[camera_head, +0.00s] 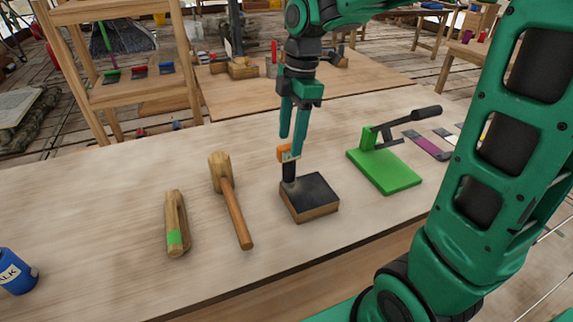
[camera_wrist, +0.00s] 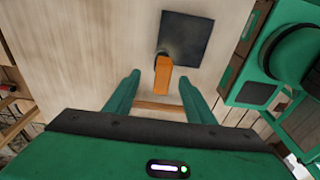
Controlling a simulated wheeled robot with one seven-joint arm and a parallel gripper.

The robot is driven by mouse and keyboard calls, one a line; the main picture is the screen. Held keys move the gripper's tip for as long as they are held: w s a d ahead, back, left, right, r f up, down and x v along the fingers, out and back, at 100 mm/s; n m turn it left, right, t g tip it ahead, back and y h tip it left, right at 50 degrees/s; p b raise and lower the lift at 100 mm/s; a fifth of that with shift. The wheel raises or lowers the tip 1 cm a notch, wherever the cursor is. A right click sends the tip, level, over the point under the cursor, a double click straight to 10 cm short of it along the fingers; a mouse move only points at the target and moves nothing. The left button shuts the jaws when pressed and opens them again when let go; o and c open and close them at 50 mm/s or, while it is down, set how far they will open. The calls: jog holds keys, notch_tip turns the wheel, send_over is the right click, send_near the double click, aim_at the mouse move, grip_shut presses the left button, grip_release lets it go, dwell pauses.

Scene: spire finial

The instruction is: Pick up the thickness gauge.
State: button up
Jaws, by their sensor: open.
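An orange-and-black upright piece (camera_head: 286,153), which I take to be the thickness gauge, stands at the back left corner of a black-topped wooden block (camera_head: 310,196). Its dark lower part meets the block in the picture; I cannot tell whether it rests on it or stands just behind. My gripper (camera_head: 291,147) is open and points down, with its fingertips around the height of the orange part. In the wrist view the orange part (camera_wrist: 162,76) shows between the two spread fingers, apart from both, with the block's black top (camera_wrist: 187,38) beyond it.
A wooden mallet (camera_head: 233,205) and a green-banded wooden piece (camera_head: 176,225) lie to the left. A green plate with a black lever (camera_head: 385,171) stands to the right. A blue chalk pot (camera_head: 15,272) is at the far left. The tabletop (camera_head: 90,215) between these is clear.

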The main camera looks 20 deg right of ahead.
aim_at(287, 160)
jog(key=shift+s+a+f, duration=0.1)
jog(key=shift+a+f, duration=0.1)
jog(key=shift+f, duration=1.05)
jog(key=shift+a+f, duration=0.15)
jog(key=shift+f, duration=1.05)
jog(key=shift+s+a+f, duration=0.1)
jog(key=shift+a+f, duration=0.1)
jog(key=shift+f, duration=1.05)
grip_shut()
